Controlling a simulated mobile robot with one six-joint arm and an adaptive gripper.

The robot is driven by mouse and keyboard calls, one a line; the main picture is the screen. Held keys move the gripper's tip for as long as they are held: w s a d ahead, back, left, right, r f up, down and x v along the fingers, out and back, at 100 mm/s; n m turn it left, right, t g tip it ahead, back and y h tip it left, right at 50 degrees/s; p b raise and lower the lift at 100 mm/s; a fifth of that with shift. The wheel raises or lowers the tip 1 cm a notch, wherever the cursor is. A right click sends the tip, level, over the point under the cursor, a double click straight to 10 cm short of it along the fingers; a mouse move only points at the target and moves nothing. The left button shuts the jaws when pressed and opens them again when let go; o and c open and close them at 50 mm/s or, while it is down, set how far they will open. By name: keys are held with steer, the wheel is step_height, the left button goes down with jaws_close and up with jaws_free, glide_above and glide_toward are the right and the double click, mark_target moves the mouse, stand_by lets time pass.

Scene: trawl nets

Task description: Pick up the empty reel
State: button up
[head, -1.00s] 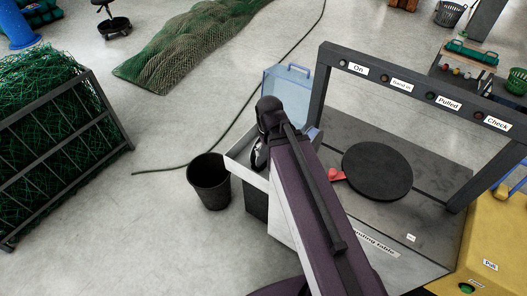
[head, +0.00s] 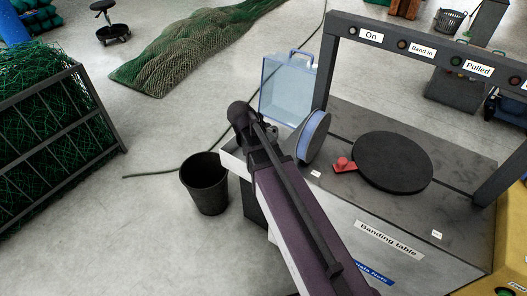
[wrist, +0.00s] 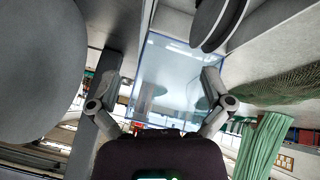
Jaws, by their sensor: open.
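A reel (head: 313,137) stands on edge at the left end of the banding table (head: 410,235) in the head view. It has a dark face and a light blue rim, and I cannot tell whether it is empty. Dark discs with a grey rim, which look like this reel (wrist: 222,22), show at the top of the wrist view. My gripper (wrist: 158,82) is open there, with nothing between its fingers. The reel lies beyond the right finger, apart from it. In the head view my arm mostly hides the gripper, just left of the reel.
A clear blue box (head: 287,88) stands behind the reel, and also shows between my fingers in the wrist view (wrist: 165,75). A black turntable (head: 392,162) with a red piece (head: 344,165) is on the table. A dark frame (head: 345,60) rises over it. A black bin (head: 205,185) stands left.

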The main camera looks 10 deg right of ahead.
steer(key=w+a+f+m+t+h+b, duration=0.3)
steer(key=w+f+b, duration=0.5)
steer(key=w+b, duration=0.3)
steer(key=shift+a+m+t+b, duration=0.3)
steer(key=shift+a+t+b, duration=0.3)
steer(key=shift+b, duration=0.5)
steer(key=shift+d+f, duration=0.1)
steer(key=shift+d, duration=0.1)
steer(key=b+x, duration=0.3)
steer(key=x, duration=0.4)
steer(key=shift+w+f+b, duration=0.1)
steer(key=shift+b, duration=0.3)
steer(key=shift+w+d+f, duration=0.2)
steer(key=shift+w+d, duration=0.15)
steer(key=shift+d, duration=0.15)
steer(key=shift+f+b, duration=0.1)
steer(key=shift+b, duration=0.2)
